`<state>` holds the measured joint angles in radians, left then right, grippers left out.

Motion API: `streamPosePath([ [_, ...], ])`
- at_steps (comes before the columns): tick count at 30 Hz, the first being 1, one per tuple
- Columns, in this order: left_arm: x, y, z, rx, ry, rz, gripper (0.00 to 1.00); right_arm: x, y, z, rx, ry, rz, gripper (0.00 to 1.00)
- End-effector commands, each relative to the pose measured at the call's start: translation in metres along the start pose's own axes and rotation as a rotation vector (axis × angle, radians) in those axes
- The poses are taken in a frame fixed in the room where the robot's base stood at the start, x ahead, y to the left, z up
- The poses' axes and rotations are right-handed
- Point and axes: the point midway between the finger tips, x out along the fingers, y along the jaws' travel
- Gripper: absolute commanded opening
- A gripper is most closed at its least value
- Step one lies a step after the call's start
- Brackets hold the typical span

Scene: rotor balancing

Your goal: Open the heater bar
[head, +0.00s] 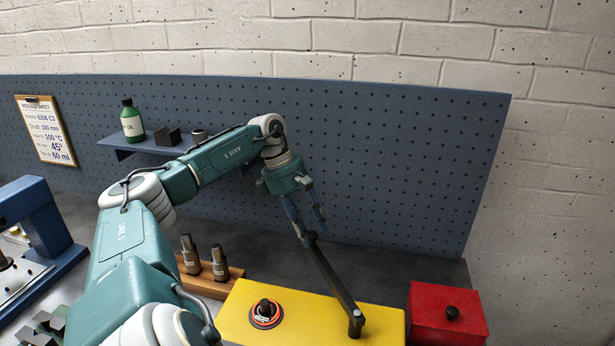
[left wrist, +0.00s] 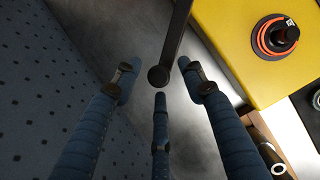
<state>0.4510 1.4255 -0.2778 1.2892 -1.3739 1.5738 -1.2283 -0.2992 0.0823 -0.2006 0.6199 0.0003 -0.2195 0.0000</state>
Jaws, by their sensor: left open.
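The heater is a yellow box (head: 232,318) at the front, with a round dark knob ringed in orange (head: 265,314). It also shows in the left wrist view (left wrist: 222,28). The dark heater bar (head: 333,278) is pivoted near the box's right end and slants back past its rear edge. My left gripper (head: 308,222) is at the bar's far end with its fingers spread. In the left wrist view the bar's round end (left wrist: 158,77) lies between the open fingertips (left wrist: 157,84); I cannot tell whether they touch it. My right gripper is not in view.
A red box (head: 428,322) with a black knob stands right of the heater. A wooden rack (head: 205,285) with metal pieces stands left, and a blue press (head: 45,225) further left. The pegboard (head: 420,150) rises close behind, with a shelf holding a green bottle (head: 131,122).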

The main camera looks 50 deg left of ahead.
Motion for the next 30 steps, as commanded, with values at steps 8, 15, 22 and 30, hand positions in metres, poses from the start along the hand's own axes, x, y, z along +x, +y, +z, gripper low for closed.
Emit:
streamPosePath([
  [8,-0.036,0.002,0.001,0.000,-0.002,0.007,0.41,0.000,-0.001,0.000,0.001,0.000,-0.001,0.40],
  [15,-0.087,0.001,0.002,0.001,-0.007,0.007,0.41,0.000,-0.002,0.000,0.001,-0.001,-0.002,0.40],
  [22,-0.113,0.000,0.001,0.002,-0.004,0.003,0.41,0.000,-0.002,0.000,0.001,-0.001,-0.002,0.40],
  [30,-0.120,-0.001,0.000,0.001,0.000,0.000,0.41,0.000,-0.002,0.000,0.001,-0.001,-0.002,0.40],
])
